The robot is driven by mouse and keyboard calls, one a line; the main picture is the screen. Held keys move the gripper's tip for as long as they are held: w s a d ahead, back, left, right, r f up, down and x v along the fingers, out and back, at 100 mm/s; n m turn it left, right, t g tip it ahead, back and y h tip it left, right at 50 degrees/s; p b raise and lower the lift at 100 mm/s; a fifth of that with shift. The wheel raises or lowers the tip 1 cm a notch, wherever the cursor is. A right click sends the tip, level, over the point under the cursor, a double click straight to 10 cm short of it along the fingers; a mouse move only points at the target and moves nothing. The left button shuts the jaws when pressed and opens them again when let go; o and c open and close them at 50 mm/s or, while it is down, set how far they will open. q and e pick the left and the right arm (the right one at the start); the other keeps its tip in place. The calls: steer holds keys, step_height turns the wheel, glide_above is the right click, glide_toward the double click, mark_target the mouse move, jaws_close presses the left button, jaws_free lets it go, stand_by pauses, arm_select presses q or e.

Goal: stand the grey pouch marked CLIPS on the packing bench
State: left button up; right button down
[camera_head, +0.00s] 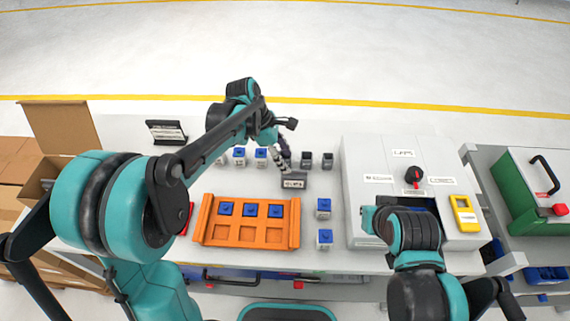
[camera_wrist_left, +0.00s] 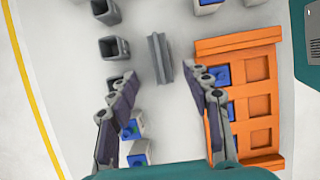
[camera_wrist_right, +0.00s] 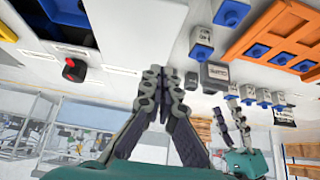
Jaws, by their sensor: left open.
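The grey pouch (camera_head: 293,181) with a white label stands upright on the white bench top (camera_head: 330,267), just behind the orange tray's right end. The left wrist view shows the pouch (camera_wrist_left: 160,58) from above as a narrow grey ridge, and the right wrist view shows its labelled face (camera_wrist_right: 215,76). My left gripper (camera_head: 289,164) is open above it; in the left wrist view the pouch lies ahead of and between the spread fingertips (camera_wrist_left: 161,80), with clear gaps on both sides. My right gripper (camera_wrist_right: 161,76) is shut and empty beside the white cabinet.
An orange tray (camera_head: 250,235) with blue-topped blocks lies in front. Small dark bins (camera_head: 327,161) and blue-topped boxes (camera_head: 239,156) stand around the pouch. A white cabinet (camera_head: 362,165) with a knob is at right. A black sign (camera_head: 166,132) stands at back left.

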arm_select(q)
steer(key=s+a+r+m+t+y, duration=0.2)
steer(key=s+a+m+t, duration=0.1)
steer(key=s+a+m, duration=0.4)
steer(key=s+a+r+m+t+y, duration=0.2)
steer(key=s+a+m+t, duration=0.2)
steer(key=s+a+m, duration=0.3)
steer(key=shift+s+a+m+y, duration=0.3)
steer(key=shift+s+a+m, duration=0.1)
steer(key=shift+s+m, duration=1.75)
steer(key=shift+s, duration=0.1)
